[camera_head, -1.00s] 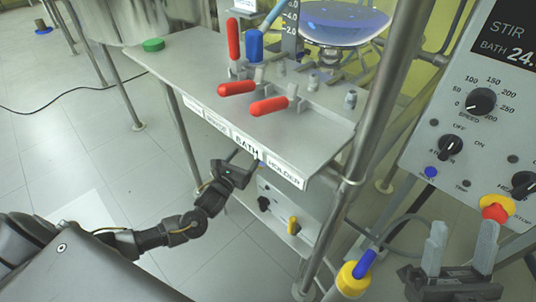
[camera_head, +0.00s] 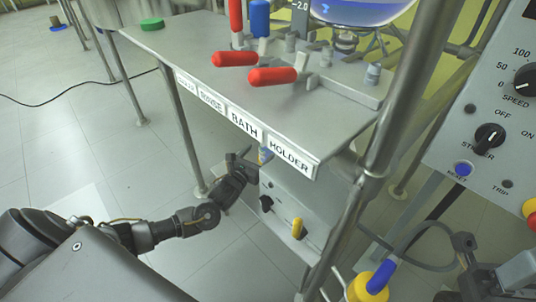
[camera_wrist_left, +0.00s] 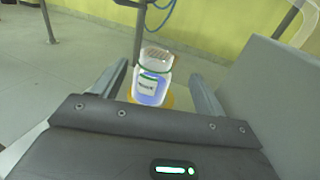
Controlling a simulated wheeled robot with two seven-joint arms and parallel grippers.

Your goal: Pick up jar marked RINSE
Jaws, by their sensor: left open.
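In the left wrist view a clear jar (camera_wrist_left: 152,80) with a whitish cap, white label and blue contents stands upright on an orange-yellow base. The label is too small to read. My left gripper (camera_wrist_left: 158,74) is open, with one finger to each side of the jar in the picture; contact is not visible. My right gripper (camera_head: 515,272) shows only partly at the lower right.
The metal shelf (camera_head: 190,60) has edge labels including RINSE, BATH and HOLDER. A steel post (camera_head: 395,120) and control panel (camera_head: 490,110) stand to the right. Floor at left is mostly clear.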

